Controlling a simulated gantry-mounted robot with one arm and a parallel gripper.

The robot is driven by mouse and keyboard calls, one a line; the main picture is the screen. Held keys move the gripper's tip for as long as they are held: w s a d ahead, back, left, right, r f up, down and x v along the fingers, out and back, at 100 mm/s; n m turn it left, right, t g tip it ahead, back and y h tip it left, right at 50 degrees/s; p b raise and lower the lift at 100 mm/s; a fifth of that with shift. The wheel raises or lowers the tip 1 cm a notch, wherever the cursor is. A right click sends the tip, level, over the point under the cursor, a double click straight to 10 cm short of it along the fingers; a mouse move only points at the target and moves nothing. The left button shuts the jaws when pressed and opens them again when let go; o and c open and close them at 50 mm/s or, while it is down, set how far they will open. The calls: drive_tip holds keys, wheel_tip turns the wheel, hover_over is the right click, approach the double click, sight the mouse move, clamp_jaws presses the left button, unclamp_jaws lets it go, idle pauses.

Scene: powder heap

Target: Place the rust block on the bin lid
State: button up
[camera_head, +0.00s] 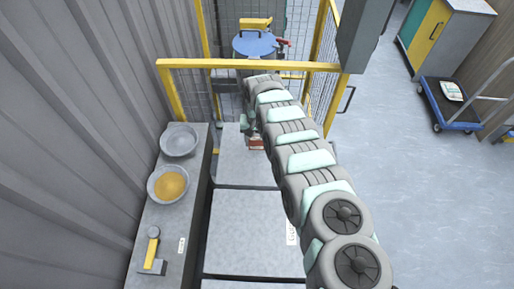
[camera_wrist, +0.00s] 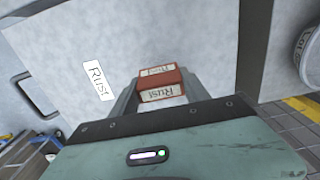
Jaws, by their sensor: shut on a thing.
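The rust block (camera_wrist: 165,82) is a small red-brown block with white labels reading "Rust". My gripper (camera_wrist: 158,95) is shut on it, with a finger at each side in the wrist view. In the head view the block (camera_head: 256,143) shows partly below my gripper (camera_head: 253,137), over the far grey bin lid (camera_head: 236,170). The lid in the wrist view (camera_wrist: 185,30) is flat and pale grey, with a white "Rust" label (camera_wrist: 98,80) left of the block. I cannot tell whether the block touches the lid.
Another grey lid (camera_head: 250,235) lies nearer. A bench at left holds an empty bowl (camera_head: 180,139), a bowl of yellow powder (camera_head: 170,185) and a yellow-handled tool (camera_head: 152,250). A yellow-railed fence (camera_head: 250,65) stands behind. The floor at right is mostly open.

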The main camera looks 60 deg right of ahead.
sight(257, 147)
wheel_tip(257, 147, down, 4)
drive_tip(key=b, duration=0.2)
drive_tip(key=shift+f+b, duration=0.25)
drive_tip(key=shift+b, duration=0.05)
drive_tip(key=shift+d+r, duration=0.1)
drive_tip(key=shift+r, duration=0.1)
drive_tip(key=shift+f, duration=0.2)
drive_tip(key=o, duration=1.4)
drive_tip(key=shift+c, duration=0.2)
drive_tip(key=shift+r, duration=0.15)
wheel_tip(257, 147, up, 7)
drive_tip(key=p, duration=0.4)
drive_tip(key=shift+r, duration=2.55)
